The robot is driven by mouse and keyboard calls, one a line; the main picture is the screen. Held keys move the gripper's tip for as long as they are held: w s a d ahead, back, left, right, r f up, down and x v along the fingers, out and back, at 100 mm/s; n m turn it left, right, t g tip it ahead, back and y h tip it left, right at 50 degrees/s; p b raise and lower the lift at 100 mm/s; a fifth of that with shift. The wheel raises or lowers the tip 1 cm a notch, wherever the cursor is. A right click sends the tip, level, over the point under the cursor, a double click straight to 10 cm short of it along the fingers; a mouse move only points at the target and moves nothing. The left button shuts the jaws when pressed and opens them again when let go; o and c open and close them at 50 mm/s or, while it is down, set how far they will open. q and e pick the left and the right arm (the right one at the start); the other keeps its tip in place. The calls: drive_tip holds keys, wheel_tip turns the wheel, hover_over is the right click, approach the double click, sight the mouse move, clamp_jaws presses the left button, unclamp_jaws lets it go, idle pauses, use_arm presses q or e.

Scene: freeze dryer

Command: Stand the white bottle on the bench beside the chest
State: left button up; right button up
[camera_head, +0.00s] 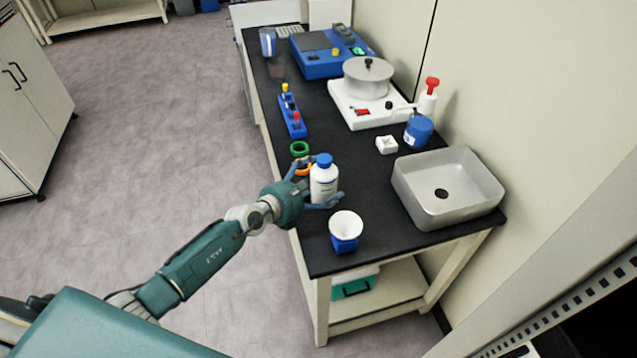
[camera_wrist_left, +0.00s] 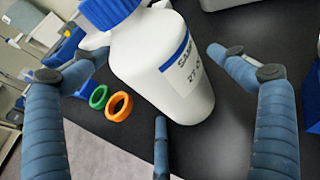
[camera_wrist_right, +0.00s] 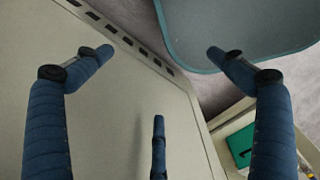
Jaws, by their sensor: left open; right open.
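The white bottle (camera_head: 324,184) with a blue cap is upright at the bench's near left edge and seems to stand on the black bench top (camera_head: 365,185). My left gripper (camera_head: 318,190) is open, its fingers on both sides of the bottle. In the left wrist view the bottle (camera_wrist_left: 172,70) lies between the spread fingers, with a gap on the right; contact on the left is unclear. My right gripper (camera_wrist_right: 160,75) is open and empty in the right wrist view, facing a pale panel. I cannot tell which thing is the chest.
A white funnel cup on a blue base (camera_head: 345,232) stands nearer than the bottle. Green (camera_head: 299,149) and orange (camera_head: 304,167) rings lie behind it. A metal sink (camera_head: 448,187), a blue jar (camera_head: 418,131) and a pot on a white heater (camera_head: 367,80) occupy the right side.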

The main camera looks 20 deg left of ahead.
use_arm(q)
drive_tip(key=shift+r, duration=0.15)
drive_tip(key=shift+s+a, duration=0.1)
drive_tip(key=shift+s, duration=0.15)
drive_tip(key=p+v, duration=0.1)
drive_tip(key=v, duration=1)
drive_tip(key=shift+s+r+p, duration=0.15)
drive_tip(key=shift+s+p, duration=0.1)
drive_tip(key=shift+p, duration=0.15)
drive_tip(key=shift+a, duration=0.1)
